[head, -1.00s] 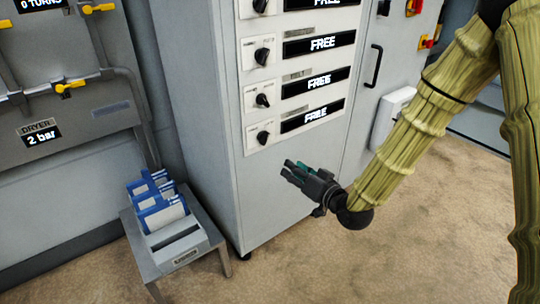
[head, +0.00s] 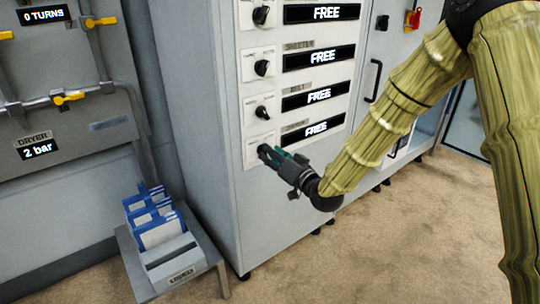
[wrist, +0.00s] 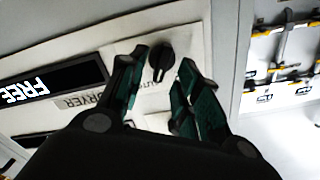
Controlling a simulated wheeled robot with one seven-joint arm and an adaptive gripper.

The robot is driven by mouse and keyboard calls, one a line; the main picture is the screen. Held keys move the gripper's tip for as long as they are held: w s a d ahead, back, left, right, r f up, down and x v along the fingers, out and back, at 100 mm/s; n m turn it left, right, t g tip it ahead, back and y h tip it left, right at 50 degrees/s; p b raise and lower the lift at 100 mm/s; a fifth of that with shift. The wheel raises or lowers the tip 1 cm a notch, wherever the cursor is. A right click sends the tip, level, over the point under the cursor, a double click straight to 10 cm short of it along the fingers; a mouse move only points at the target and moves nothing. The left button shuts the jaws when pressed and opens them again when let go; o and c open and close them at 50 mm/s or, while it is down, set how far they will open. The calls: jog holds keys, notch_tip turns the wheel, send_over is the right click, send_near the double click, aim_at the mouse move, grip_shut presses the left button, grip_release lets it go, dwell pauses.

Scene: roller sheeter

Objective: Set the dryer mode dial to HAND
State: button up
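The dryer mode dial is a black knob on a white plate at the bottom of the cabinet's dial column. In the wrist view the dial (wrist: 161,58) shows between and just beyond my fingertips, with a plate reading DRYER beside it. In the head view my gripper (head: 270,155) covers this dial. The dryer display (head: 316,129) to its right reads FREE. In the wrist view my gripper (wrist: 163,75) is open, its green-padded fingers on either side of the dial. I cannot tell whether they touch it. The dial's mode lettering is mostly hidden.
Similar dials stand above, including the belt dial (head: 262,112) and the sheeter dial (head: 262,68). A cabinet door handle (head: 374,81) is to the right. A small stand (head: 128,262) with blue-edged cards is at the lower left. The floor (head: 390,240) in front is clear.

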jog(key=shift+w+a, duration=0.45)
jog(key=shift+w, duration=0.1)
grip_shut()
jog(key=shift+n, duration=0.3)
jog(key=n, duration=1.1)
jog(key=shift+s+a, duration=0.2)
jog(key=shift+a, duration=0.05)
jog(key=shift+n, duration=0.3)
